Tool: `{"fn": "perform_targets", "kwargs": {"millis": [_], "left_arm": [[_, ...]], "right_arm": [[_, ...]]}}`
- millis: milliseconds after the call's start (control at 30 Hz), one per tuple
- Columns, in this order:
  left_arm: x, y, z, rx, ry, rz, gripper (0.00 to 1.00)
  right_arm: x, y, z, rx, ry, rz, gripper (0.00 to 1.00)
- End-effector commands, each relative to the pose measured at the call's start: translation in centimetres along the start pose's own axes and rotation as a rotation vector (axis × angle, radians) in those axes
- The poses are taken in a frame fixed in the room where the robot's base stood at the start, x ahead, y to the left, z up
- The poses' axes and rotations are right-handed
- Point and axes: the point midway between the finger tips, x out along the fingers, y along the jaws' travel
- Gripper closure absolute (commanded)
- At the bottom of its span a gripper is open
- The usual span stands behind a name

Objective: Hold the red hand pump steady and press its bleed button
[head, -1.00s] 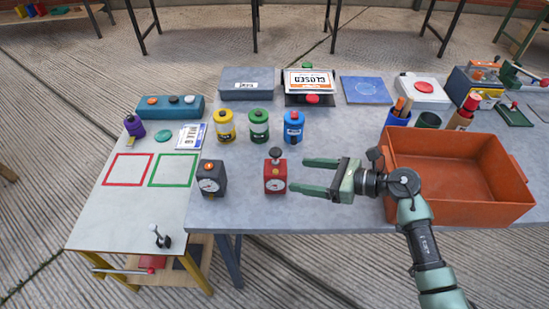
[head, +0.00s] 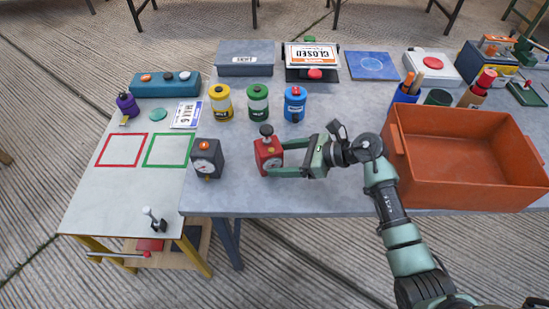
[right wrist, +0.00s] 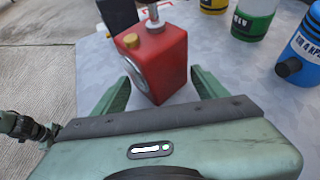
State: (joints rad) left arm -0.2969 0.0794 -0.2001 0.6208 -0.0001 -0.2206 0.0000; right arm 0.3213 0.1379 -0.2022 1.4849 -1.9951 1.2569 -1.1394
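The red hand pump (head: 268,157) stands near the front edge of the grey table, with a dial on its front and a dark knob on top. In the right wrist view the pump (right wrist: 165,65) shows a yellow button (right wrist: 131,40) beside its metal plunger stem (right wrist: 154,18). My right gripper (head: 281,160) reaches in from the right, open, with its fingertips at either side of the pump. In the right wrist view a gap shows at the left finger; contact at the right finger cannot be told. My left gripper is not in view.
A dark pump with a dial (head: 207,160) stands close left of the red one. Yellow (head: 221,105), green (head: 258,105) and blue (head: 295,105) canisters stand behind. An orange bin (head: 455,190) is at the right.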

Motion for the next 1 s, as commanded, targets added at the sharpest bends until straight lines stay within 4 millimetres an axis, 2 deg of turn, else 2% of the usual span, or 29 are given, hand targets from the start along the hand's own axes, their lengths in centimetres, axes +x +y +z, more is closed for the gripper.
{"fn": "perform_targets", "kwargs": {"millis": [33, 200, 500, 600, 833, 900, 1000], "left_arm": [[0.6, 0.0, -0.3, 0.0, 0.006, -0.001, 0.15], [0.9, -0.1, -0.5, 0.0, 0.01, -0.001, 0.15], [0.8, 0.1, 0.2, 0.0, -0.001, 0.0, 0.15], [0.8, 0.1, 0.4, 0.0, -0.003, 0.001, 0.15], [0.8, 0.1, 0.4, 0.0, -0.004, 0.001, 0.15], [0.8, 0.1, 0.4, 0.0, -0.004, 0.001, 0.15], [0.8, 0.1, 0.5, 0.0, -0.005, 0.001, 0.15]], "right_arm": [[0.6, 0.0, -0.3, 0.0, 0.001, 0.002, 0.27], [1.2, 0.1, -0.1, 0.001, 0.002, 0.002, 0.27], [1.3, 0.1, 0.0, 0.001, 0.001, 0.001, 0.29], [1.3, 0.1, 0.0, 0.001, 0.0, 0.001, 0.53], [1.2, 0.0, 0.1, 0.001, -0.001, 0.0, 0.93], [1.2, 0.0, 0.1, 0.001, -0.001, 0.0, 1.0], [1.2, 0.0, 0.1, 0.001, -0.001, 0.0, 1.0]]}}
